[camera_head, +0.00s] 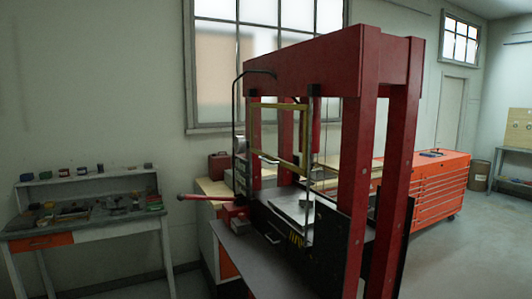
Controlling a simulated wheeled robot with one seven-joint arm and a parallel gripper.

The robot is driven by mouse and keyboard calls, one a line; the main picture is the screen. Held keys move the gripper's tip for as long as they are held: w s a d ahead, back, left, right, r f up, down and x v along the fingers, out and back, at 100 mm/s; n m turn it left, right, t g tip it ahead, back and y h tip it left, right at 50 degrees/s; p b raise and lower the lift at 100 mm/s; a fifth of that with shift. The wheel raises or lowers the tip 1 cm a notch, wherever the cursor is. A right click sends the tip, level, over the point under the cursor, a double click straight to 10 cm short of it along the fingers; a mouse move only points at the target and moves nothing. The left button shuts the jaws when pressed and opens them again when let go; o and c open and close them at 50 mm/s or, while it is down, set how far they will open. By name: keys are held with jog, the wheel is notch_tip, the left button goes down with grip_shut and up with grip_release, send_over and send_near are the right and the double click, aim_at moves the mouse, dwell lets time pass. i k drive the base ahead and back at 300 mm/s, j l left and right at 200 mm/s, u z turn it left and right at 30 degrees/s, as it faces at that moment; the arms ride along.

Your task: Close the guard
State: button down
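A tall red press (320,68) stands in the middle of the view. A yellow-edged rectangular frame (252,133), which looks like the guard, hangs between its uprights above the press bed. I cannot tell from this angle whether it is hinged or slides, or exactly how far open it is. A grey metal plate (292,205) lies on the press bed below the frame. My gripper is not in view.
A red lever (205,197) sticks out left of the press, over a dark bench top (250,250). A grey workbench (90,228) with small items stands at the left. An orange tool cabinet (430,185) stands behind at right. Floor is clear at far right.

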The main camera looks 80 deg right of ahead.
aim_at(303, 171)
jog(key=i+l+z, duration=0.15)
jog(key=i+z, duration=0.45)
jog(key=z, duration=0.25)
jog(key=i+z, duration=0.4)
jog(key=i+l+z, duration=0.15)
jog(key=i+z, duration=0.2)
jog(key=z, duration=0.15)
jog(key=i+z, duration=0.45)
jog(key=i+j+z, duration=0.1)
jog(key=i+z, duration=0.25)
jog(key=z, duration=0.15)
jog(key=i+j+z, duration=0.25)
jog(key=z, duration=0.25)
jog(key=i, duration=0.1)
